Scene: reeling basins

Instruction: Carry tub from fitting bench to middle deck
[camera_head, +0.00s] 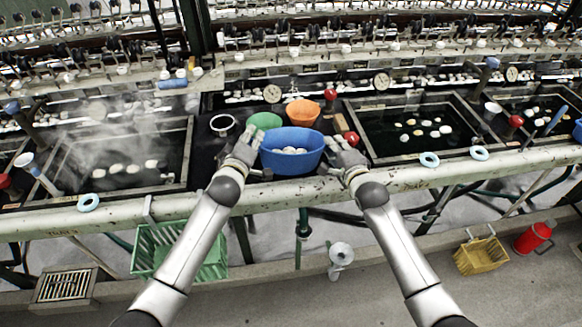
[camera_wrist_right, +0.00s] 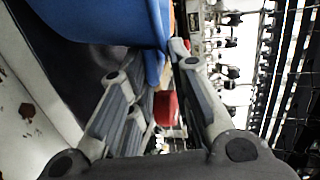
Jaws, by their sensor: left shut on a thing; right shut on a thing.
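A blue oval tub (camera_head: 291,160) with several white cocoons inside is held between my two grippers over the dark deck between the two basins. It also fills the upper part of the right wrist view (camera_wrist_right: 100,20). My left gripper (camera_head: 248,148) is shut on the tub's left end. My right gripper (camera_head: 338,152) is shut on its right end, and in the right wrist view its fingers (camera_wrist_right: 165,75) meet the tub's rim. The tub looks upright; whether its base touches the deck (camera_head: 212,150) cannot be told.
An orange bowl (camera_head: 302,112), a green bowl (camera_head: 264,121) and a white ring-shaped cup (camera_head: 222,123) stand behind the tub. A red-topped object (camera_head: 330,96) and a red block (camera_head: 351,138) are at right. Steaming left basin (camera_head: 125,165) and right basin (camera_head: 415,125) flank the deck. A pale rail (camera_head: 300,194) runs in front.

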